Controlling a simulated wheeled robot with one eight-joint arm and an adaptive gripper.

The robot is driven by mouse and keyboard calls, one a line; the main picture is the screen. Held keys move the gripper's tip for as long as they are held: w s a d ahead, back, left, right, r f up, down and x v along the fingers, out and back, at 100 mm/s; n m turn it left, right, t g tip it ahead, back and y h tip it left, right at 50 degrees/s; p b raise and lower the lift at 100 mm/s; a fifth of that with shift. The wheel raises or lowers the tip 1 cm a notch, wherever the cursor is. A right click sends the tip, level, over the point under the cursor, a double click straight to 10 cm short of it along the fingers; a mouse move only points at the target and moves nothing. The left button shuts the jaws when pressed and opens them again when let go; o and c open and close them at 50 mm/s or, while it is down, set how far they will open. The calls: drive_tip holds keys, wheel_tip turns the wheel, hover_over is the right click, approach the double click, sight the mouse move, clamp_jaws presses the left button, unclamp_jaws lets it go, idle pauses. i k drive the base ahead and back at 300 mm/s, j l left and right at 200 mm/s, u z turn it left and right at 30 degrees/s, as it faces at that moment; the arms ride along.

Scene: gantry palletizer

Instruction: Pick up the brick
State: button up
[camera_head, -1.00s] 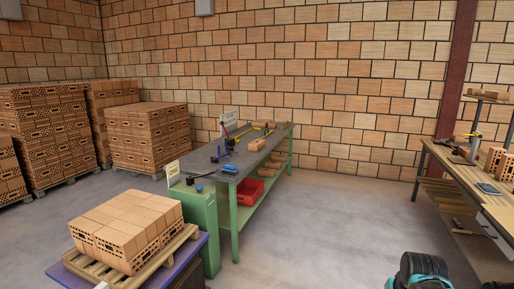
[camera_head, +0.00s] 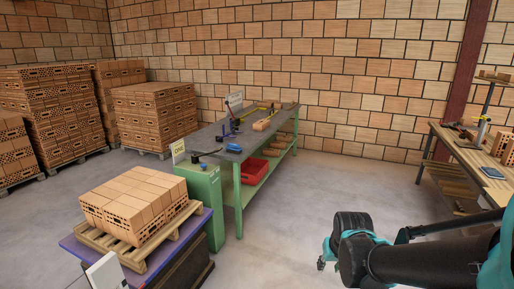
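Several bricks (camera_head: 135,203) sit packed together on a small wooden pallet (camera_head: 188,213) at lower left. A lone orange brick (camera_head: 262,125) lies on the dark top of the green workbench (camera_head: 230,150), with more wooden or brick pieces farther along it. Another hollow brick (camera_head: 502,148) stands on the table at right. The frames do not show which brick the task means. My black and teal arm reaches in from the lower right, over the floor and apart from all the bricks. I cannot make out my gripper's fingers.
The pallet rests on a purple-topped stand (camera_head: 75,248) beside a green cabinet (camera_head: 205,190). A red bin (camera_head: 252,171) is on the workbench's lower shelf. Tall brick stacks (camera_head: 155,112) stand at back left. The floor (camera_head: 320,195) between workbench and right table is open.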

sight(261, 125)
drive_tip(key=i, duration=3.75)
